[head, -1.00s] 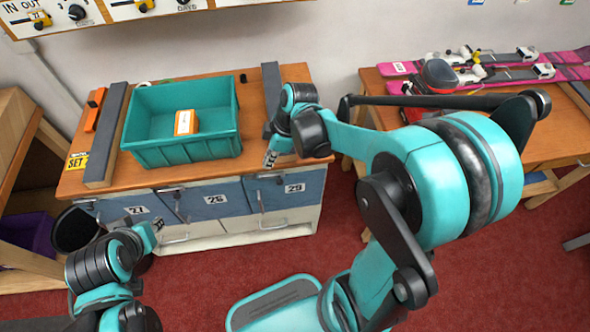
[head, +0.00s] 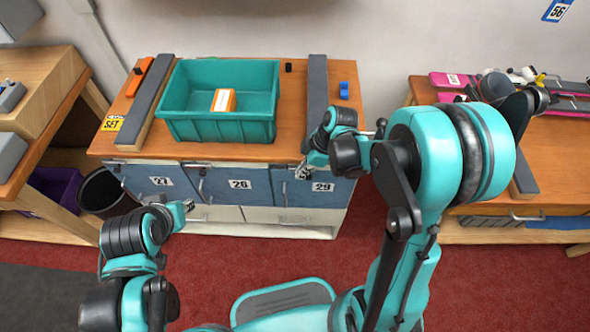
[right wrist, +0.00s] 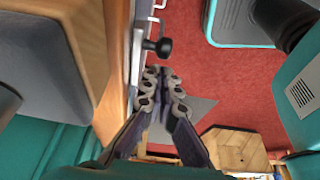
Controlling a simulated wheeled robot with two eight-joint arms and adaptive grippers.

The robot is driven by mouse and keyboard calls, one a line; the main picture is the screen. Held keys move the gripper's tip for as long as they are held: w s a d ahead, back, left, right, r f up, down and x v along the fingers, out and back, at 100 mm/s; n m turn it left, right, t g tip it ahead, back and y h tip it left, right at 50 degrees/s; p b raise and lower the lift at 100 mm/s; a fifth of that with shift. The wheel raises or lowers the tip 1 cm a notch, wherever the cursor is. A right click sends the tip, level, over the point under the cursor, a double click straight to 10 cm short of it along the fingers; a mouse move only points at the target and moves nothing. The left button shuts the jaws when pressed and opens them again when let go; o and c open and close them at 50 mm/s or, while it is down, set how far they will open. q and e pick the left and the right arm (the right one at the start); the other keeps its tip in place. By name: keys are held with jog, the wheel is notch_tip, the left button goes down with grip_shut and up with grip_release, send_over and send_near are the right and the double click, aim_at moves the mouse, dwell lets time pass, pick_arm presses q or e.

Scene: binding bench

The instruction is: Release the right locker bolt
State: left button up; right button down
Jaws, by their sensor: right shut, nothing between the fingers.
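The right locker, blue door 29 (head: 335,190), is at the right end of the cabinet front. Its bolt is mostly hidden in the head view. In the right wrist view a black bolt knob (right wrist: 160,47) sticks out from the pale cabinet front, just beyond my fingertips. My right gripper (head: 303,173) is in front of the upper part of door 29. Its fingers (right wrist: 165,75) are shut and empty, apart from the knob as far as I can see. My left gripper (head: 188,205) hangs in front of door 27; its fingers are too small to judge.
A teal bin (head: 218,125) with an orange-and-white box (head: 223,100) stands on the wooden cabinet top, between two grey-topped rails. Doors 28 (head: 240,184) and 27 (head: 161,181) are left of door 29. A bench (head: 560,150) with pink skis stands right. Red floor is clear in front.

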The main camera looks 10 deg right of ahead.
pick_arm(q)
jog(key=shift+a+f, duration=0.1)
pick_arm(e)
jog(key=shift+d+f, duration=0.1)
jog(key=shift+d, duration=0.2)
jog(key=shift+s+d+f, duration=0.1)
jog(key=shift+s+d, duration=0.05)
jog(key=shift+d, duration=0.3)
jog(key=shift+s+d+f, duration=0.1)
jog(key=shift+s+d, duration=0.05)
jog(key=shift+d, duration=0.3)
jog(key=shift+a+r, duration=0.1)
pick_arm(q)
jog(key=shift+w+a+f, duration=0.1)
jog(key=shift+a+f, duration=0.1)
jog(key=shift+a, duration=0.05)
